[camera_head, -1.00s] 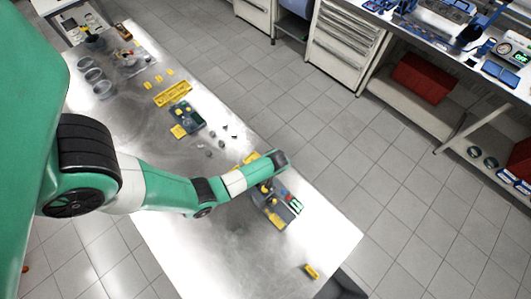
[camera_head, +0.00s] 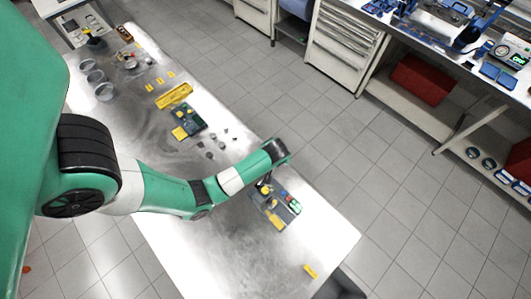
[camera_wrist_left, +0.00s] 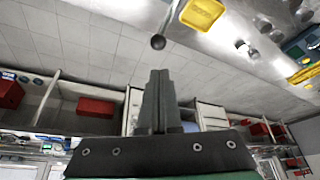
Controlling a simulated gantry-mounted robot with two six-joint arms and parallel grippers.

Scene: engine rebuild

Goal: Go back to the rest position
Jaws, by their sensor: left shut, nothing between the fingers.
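My left arm (camera_head: 160,190) comes in from the left in the head view and reaches over the metal table (camera_head: 190,260). Its wrist (camera_head: 272,152) is above the table's right edge and hides most of the gripper there. In the left wrist view my left gripper (camera_wrist_left: 159,74) has its two dark fingers pressed together with nothing between them. My right gripper is not in view.
A dark tray with coloured parts (camera_head: 276,212) lies just below the wrist. A second dark tray (camera_head: 190,122), a yellow rack (camera_head: 174,96) and several small grey parts are farther up the table. Grey rings (camera_head: 95,77) stand at the far left. The tiled floor is clear.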

